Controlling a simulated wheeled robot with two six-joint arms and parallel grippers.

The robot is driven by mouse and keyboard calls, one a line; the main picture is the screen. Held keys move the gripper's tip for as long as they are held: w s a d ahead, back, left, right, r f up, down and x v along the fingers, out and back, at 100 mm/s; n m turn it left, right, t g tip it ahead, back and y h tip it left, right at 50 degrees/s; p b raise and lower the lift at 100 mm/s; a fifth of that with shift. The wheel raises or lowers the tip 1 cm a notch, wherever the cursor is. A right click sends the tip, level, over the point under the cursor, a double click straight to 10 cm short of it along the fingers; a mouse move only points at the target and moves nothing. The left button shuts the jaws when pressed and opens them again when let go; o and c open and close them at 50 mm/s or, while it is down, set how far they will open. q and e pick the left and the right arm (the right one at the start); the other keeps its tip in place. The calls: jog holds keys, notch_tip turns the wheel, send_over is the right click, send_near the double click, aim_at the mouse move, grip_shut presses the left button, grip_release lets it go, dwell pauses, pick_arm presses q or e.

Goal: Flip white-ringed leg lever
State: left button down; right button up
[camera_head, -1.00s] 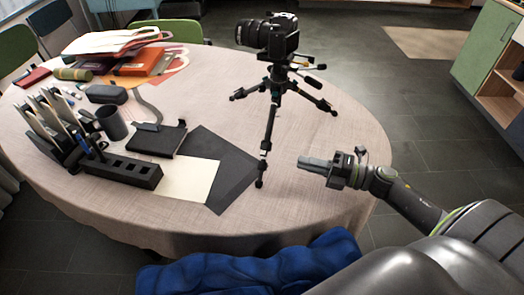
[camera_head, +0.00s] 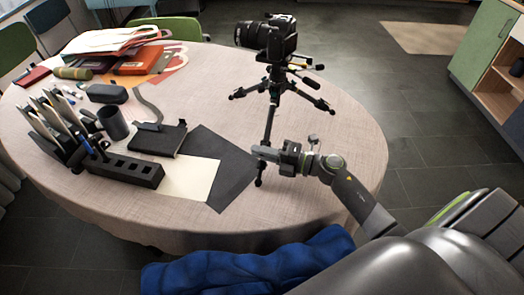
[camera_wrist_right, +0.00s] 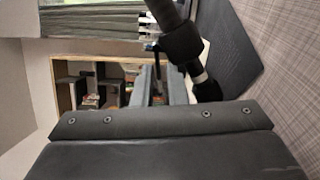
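A black tripod (camera_head: 272,110) stands on the round table (camera_head: 320,150) with its legs spread and a black camera (camera_head: 266,38) on top. Its front leg reaches down toward me. In the right wrist view the white ring (camera_wrist_right: 199,78) shows low on a dark leg (camera_wrist_right: 181,40). A small dark lever-like part with a bluish tip (camera_wrist_right: 152,46) sticks out left of that leg. My right gripper (camera_head: 262,153) is beside the front leg's lower part, overlapping it in view; contact cannot be told. Its fingers (camera_wrist_right: 160,85) look apart, with nothing clearly held. My left gripper is not in view.
A dark pad (camera_head: 232,165) and white sheet (camera_head: 190,180) lie left of the front leg. The table right of the tripod is clear.

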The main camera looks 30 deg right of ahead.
aim_at(263, 141)
grip_shut()
jog(key=shift+r+m+p, duration=0.25)
jog(key=shift+m+p, duration=0.05)
jog(key=shift+p, duration=0.25)
jog(key=r+m+p, duration=0.1)
jog(key=m+p, duration=0.2)
jog(key=p, duration=0.1)
jog(key=r+m+p, duration=0.1)
jog(key=m+p, duration=0.2)
jog(key=p, duration=0.2)
jog(key=r+m+p, duration=0.1)
jog(key=m+p, duration=0.2)
jog(key=p, duration=0.1)
jog(key=shift+w+d+m+g, duration=0.3)
jog(key=shift+w+d+g, duration=0.05)
jog(key=shift+w+g, duration=0.05)
jog(key=shift+w+d+r+m+p, duration=0.15)
jog(key=shift+w+d+m+p, duration=0.05)
jog(key=shift+m+p, duration=0.9)
jog(key=shift+w+d+m+p, duration=0.15)
jog(key=shift+d+m+p, duration=0.05)
jog(key=shift+m+p, duration=0.65)
